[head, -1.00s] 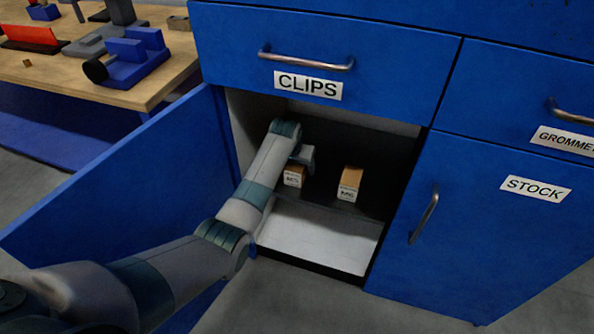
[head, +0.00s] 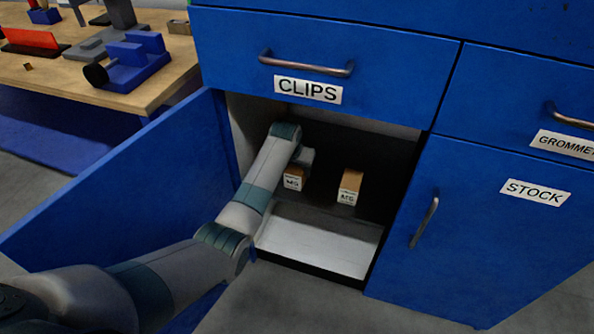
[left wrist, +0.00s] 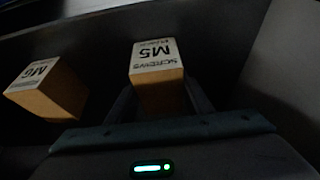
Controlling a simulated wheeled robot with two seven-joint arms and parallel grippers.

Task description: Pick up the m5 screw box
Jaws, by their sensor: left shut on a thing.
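The M5 screw box (head: 293,181) is a small brown box with a white label, on the dark shelf inside the open cabinet. In the left wrist view the M5 box (left wrist: 155,61) stands between the fingers of my left gripper (left wrist: 158,94), which is shut on it. In the head view the arm partly covers the box, and the fingers are hard to make out. I cannot tell whether the box is clear of the shelf. My right gripper is not in view.
A similar M6 box (head: 350,187) stands to the right on the shelf; it also shows in the left wrist view (left wrist: 49,91). The blue cabinet door (head: 120,190) is open at left. The CLIPS drawer (head: 330,50) above is shut. A pale lower surface (head: 315,240) is empty.

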